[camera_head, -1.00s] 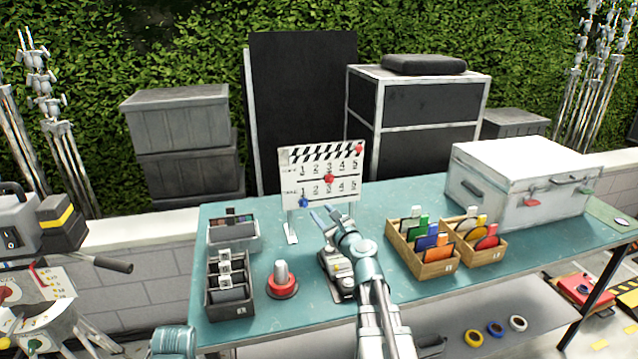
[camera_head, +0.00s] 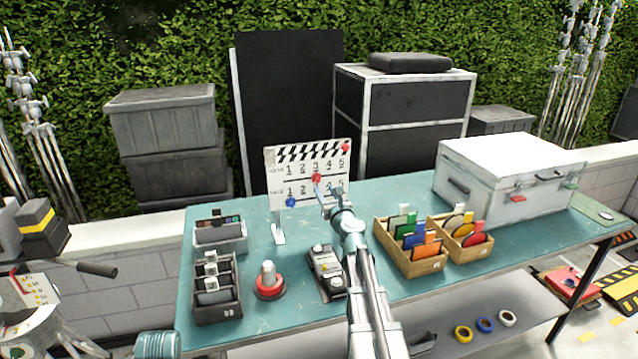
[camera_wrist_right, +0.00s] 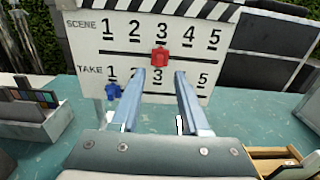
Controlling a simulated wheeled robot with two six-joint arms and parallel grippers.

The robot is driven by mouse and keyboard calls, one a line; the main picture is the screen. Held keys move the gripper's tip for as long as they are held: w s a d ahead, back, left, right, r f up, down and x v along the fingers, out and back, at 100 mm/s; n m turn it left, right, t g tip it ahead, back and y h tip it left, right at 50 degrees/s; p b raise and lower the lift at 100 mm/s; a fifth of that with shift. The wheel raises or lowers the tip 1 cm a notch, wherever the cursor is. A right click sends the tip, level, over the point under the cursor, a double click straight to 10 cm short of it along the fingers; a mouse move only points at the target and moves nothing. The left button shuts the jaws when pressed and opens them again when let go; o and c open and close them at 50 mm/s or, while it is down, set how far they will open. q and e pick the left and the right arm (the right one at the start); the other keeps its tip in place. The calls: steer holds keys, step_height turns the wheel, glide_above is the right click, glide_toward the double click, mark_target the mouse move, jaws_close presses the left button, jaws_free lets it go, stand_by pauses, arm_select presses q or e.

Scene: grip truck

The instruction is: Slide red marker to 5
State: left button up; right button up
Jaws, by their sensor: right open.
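The white slate board (camera_head: 307,177) stands on the table with a SCENE row and a TAKE row, each numbered 1 to 5. The red marker (camera_head: 316,177) sits on the SCENE slot at 3; it also shows in the right wrist view (camera_wrist_right: 160,57). The blue marker (camera_head: 291,202) sits on the TAKE slot at 1. My right gripper (camera_head: 329,190) is open and empty in front of the board. In the right wrist view its fingertips (camera_wrist_right: 159,75) are just below the red marker, one to either side, not gripping it. My left gripper is not in view.
A red button (camera_head: 269,282), a dark divided box (camera_head: 217,305) and a small device (camera_head: 326,270) stand on the table. Wooden card boxes (camera_head: 427,266) and a white case (camera_head: 508,180) are to the right.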

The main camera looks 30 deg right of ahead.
mark_target(319, 181)
steer(key=x, duration=0.6)
steer(key=shift+w, duration=0.35)
jaws_close()
steer(key=shift+s+d, duration=0.1)
stand_by(0.9)
